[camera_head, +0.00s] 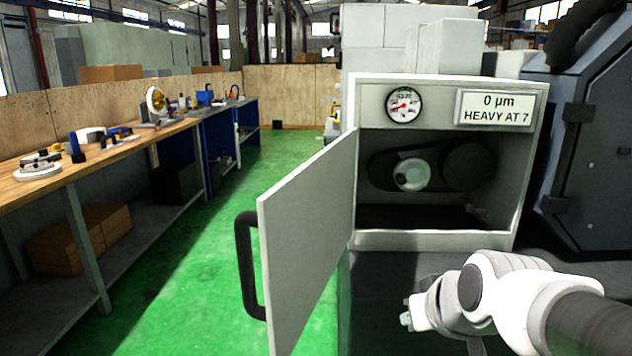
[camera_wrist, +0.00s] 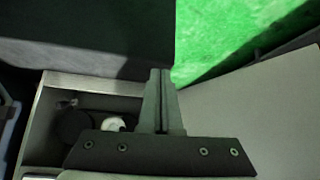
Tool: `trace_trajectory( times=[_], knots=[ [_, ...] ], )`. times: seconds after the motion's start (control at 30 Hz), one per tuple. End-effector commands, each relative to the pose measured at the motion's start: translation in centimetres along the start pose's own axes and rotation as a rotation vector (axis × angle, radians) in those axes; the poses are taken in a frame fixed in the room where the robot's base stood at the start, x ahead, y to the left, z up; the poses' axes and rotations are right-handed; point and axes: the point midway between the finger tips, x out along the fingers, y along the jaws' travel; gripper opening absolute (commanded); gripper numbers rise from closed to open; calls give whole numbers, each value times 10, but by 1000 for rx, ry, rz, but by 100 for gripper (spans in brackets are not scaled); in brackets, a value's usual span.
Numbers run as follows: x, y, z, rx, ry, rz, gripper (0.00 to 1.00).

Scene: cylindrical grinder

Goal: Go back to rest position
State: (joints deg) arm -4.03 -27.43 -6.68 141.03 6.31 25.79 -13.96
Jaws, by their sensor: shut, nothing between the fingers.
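My gripper (camera_wrist: 160,76) shows in the wrist view with its two fingers pressed together and nothing between them. In the head view my white and dark arm comes in from the lower right, in front of and below the grey cabinet (camera_head: 437,239); the fingers cannot be made out there. The cabinet door (camera_head: 305,240) stands wide open to the left, with a dark handle (camera_head: 247,265). In the wrist view the open cabinet is at the left and the door (camera_wrist: 255,110) at the right, with my fingers between them in the picture.
Inside the cabinet are a pale round pulley (camera_head: 411,174) and a dark one. Above are a dial gauge (camera_head: 404,104) and a sign (camera_head: 500,107) reading "0 µm HEAVY AT 7". A dark machine housing (camera_head: 590,150) stands right. A workbench (camera_head: 100,160) runs left; green floor (camera_head: 190,290) between is clear.

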Motion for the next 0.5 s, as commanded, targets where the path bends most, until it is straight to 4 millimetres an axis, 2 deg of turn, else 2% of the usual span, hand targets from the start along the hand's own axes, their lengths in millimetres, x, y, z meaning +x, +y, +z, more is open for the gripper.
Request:
trace_trajectory(
  times=[0.03, 0.1, 0.3, 0.5],
  knots=[
    [-15, -4, 12, 13, -28, -2, 0],
    [-32, -10, 30, 32, -80, 2, 0],
    [-74, -15, 80, 89, -212, 59, 0],
    [-112, -15, 48, 93, -225, 59, 0]
  ],
)
